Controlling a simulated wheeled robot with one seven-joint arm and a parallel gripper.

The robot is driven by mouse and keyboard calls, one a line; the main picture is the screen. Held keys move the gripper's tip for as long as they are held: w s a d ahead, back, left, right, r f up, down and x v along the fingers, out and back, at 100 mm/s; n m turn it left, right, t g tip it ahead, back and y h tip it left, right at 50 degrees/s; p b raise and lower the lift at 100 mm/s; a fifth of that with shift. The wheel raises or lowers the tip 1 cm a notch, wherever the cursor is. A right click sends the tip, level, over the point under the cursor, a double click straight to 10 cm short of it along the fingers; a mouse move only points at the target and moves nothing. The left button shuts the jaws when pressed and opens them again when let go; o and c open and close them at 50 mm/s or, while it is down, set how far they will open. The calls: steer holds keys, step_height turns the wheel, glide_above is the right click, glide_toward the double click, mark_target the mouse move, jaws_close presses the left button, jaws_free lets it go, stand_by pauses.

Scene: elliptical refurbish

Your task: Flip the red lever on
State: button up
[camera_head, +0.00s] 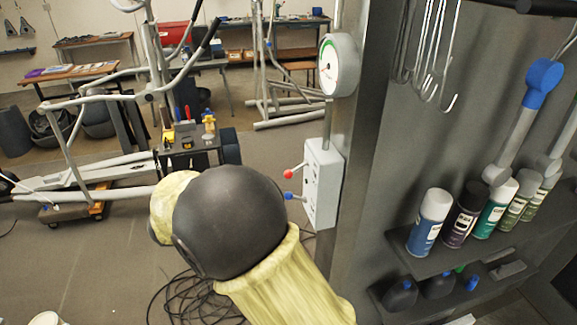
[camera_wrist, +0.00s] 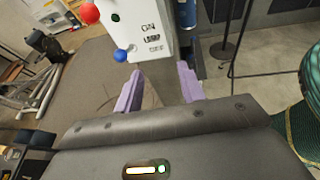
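A light grey switch box (camera_head: 322,185) is fixed to the side of a dark post. A red-knobbed lever (camera_head: 288,174) sticks out from its left side, with a blue-knobbed lever (camera_head: 288,195) just below. In the wrist view the box (camera_wrist: 160,32) is at the top, with "ON" lettering on its face. The red knob (camera_wrist: 89,13) is at upper left and the blue knob (camera_wrist: 120,55) is lower and nearer my fingers. My gripper (camera_wrist: 160,88) is open and empty, its purple fingers below the box and apart from the red knob. My fingers are hidden in the head view.
A round gauge (camera_head: 339,65) is above the box. A shelf (camera_head: 470,245) with several spray cans and hanging hooks (camera_head: 430,60) are at right. An elliptical machine (camera_head: 110,150) stands at left. Black cables (camera_head: 190,300) lie on the floor.

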mark_target(297, 169)
steer(key=s+a+r+n+t+h, duration=0.2)
steer(key=a+r, duration=0.4)
steer(key=a, duration=0.4)
steer(key=n+t+p, duration=0.1)
steer(key=t, duration=0.1)
steer(key=shift+t, duration=0.3)
steer(key=shift+r, duration=0.15)
steer(key=p+x, duration=0.5)
steer(key=x, duration=1.1)
steer(key=shift+d, duration=0.3)
steer(key=shift+w+d+p, duration=0.3)
steer(key=shift+w+d, duration=0.05)
